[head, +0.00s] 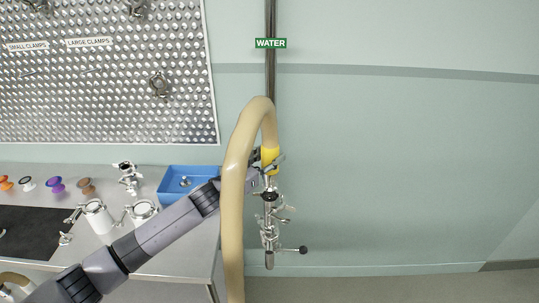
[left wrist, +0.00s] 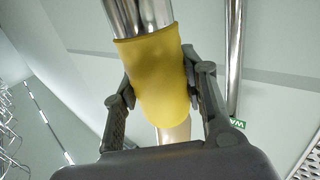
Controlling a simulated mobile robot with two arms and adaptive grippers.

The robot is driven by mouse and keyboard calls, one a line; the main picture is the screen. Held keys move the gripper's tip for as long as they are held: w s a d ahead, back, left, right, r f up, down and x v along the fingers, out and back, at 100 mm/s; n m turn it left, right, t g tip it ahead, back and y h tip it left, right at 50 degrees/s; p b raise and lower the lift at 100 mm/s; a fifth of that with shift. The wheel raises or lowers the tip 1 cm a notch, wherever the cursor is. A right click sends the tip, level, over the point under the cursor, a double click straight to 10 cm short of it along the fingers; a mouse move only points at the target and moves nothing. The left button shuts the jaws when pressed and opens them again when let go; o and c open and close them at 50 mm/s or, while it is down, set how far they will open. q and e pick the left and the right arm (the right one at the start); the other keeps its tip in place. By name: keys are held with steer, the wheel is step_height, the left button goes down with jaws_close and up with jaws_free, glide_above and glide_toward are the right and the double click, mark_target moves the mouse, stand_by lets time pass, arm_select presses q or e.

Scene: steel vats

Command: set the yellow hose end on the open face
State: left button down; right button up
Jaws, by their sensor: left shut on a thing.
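The yellow hose end (head: 270,155) is a yellow cuff on a thick beige hose (head: 233,200) that arches up and hangs down in front of the wall. My left gripper (head: 264,168) is shut on the yellow cuff. In the left wrist view the cuff (left wrist: 158,75) sits between the two fingers, with a shiny steel end (left wrist: 138,16) beyond it. In the head view a steel valve assembly (head: 269,215) with clamps and handles is just below the cuff. I cannot tell which face there is open, or whether the hose end touches it. My right gripper is not in view.
A steel pipe with a green WATER sign (head: 270,43) runs down the wall. A metal pegboard (head: 110,100) hangs above. The wall at right is clear.

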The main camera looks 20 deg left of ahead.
arm_select(q)
steer(key=shift+a+f+b, duration=0.1)
steer(key=shift+f+b, duration=0.55)
steer(key=shift+f, duration=0.3)
steer(key=shift+w+f+b, duration=0.1)
steer(key=shift+f+b, duration=0.65)
steer(key=shift+f, duration=0.45)
steer(key=shift+w+f, duration=0.2)
steer(key=shift+w+a, duration=0.1)
steer(key=shift+w, duration=0.05)
steer(key=shift+f, duration=0.3)
stand_by(0.4)
